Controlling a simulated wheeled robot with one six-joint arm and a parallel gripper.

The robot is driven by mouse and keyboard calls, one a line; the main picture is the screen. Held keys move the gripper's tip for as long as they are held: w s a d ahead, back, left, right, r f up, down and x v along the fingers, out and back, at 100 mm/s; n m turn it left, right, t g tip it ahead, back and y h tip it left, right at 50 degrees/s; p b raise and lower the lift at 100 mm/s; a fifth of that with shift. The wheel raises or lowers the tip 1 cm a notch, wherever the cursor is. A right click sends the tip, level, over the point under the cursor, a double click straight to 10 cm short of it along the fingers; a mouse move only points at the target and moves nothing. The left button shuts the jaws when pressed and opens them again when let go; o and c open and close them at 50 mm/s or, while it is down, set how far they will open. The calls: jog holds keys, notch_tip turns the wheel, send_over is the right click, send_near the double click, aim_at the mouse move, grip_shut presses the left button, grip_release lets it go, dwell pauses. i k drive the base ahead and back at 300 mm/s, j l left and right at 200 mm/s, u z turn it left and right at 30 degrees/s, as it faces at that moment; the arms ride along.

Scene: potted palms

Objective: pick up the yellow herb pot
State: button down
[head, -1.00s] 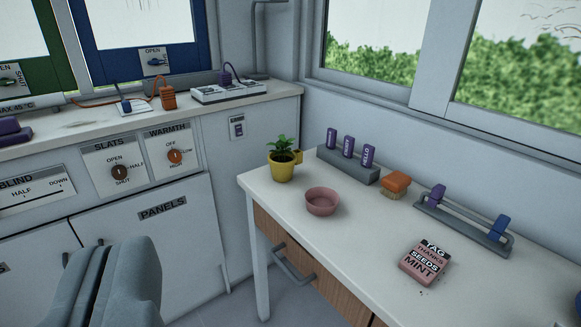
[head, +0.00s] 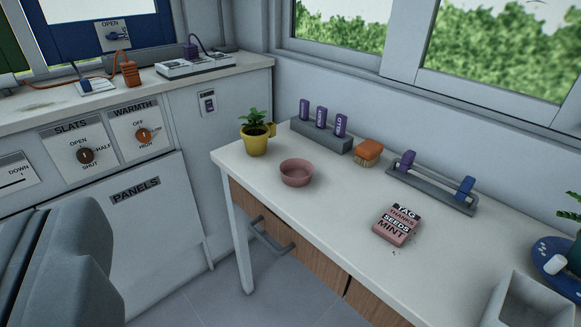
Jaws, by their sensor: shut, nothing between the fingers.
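The yellow herb pot (head: 256,144) stands upright on the far left corner of the white table, with a green leafy plant in it. Its handle is on the right side. It is fully visible and nothing touches it. A pink bowl (head: 296,173) sits in front of it and to the right, apart from it. My gripper is not visible in the head view.
A grey rack with purple tubes (head: 322,135), an orange brush (head: 369,152), a low rail (head: 432,189) and a seed packet (head: 397,224) lie along the table (head: 335,212). A dark grey shape (head: 57,265) fills the near lower left. Drawer handle (head: 268,240) sticks out.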

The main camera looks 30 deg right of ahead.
aim_at(255, 136)
jog(key=i+l+z, duration=0.1)
jog(key=i, duration=0.9)
